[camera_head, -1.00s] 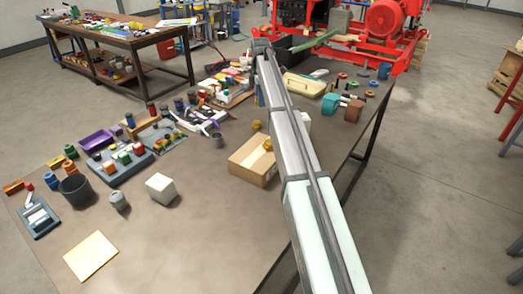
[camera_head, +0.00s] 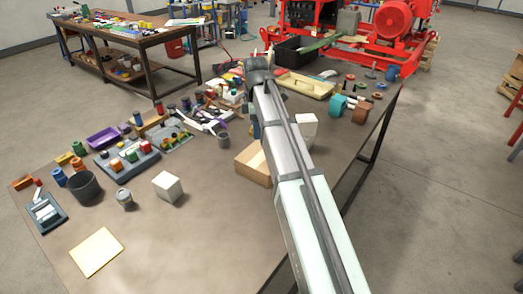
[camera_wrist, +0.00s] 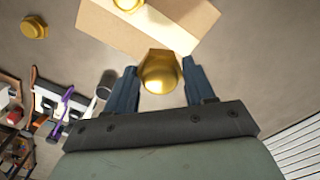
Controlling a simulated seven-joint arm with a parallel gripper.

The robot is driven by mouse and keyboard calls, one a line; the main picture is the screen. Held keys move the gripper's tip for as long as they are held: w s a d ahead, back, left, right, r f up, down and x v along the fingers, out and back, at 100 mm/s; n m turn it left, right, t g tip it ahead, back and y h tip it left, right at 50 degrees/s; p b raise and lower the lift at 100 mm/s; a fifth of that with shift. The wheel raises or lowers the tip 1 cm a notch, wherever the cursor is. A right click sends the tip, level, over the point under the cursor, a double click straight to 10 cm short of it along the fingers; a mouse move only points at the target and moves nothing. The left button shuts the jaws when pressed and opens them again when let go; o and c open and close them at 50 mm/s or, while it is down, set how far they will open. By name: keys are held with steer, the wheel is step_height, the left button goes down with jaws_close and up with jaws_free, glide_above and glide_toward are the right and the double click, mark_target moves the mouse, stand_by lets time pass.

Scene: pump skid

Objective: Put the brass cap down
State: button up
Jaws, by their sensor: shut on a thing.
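In the wrist view my gripper (camera_wrist: 160,84) is shut on a gold-coloured brass cap (camera_wrist: 162,68) with a hexagonal rim, held between two blue fingers. The cap overlaps the edge of a cardboard box (camera_wrist: 155,22) in that view; its height above the table is hard to tell. Another brass piece (camera_wrist: 34,28) lies on the bare table at the upper left, and one more (camera_wrist: 128,4) shows at the box, cut by the frame's top. In the head view the box (camera_head: 252,166) shows left of my arm, which hides my gripper and the held cap.
A grey cup (camera_head: 223,141) stands left of the box. A white cube (camera_head: 168,187), a grey container (camera_head: 124,199) and a dark bin (camera_head: 84,188) stand farther left. The table's front middle is clear. Tools and small parts crowd the back.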

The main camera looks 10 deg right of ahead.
mark_target(257, 155)
steer(key=shift+f, duration=4.55)
steer(key=shift+f, duration=0.1)
steer(key=o, duration=1.1)
step_height(257, 155, up, 12)
steer(key=shift+r, duration=0.1)
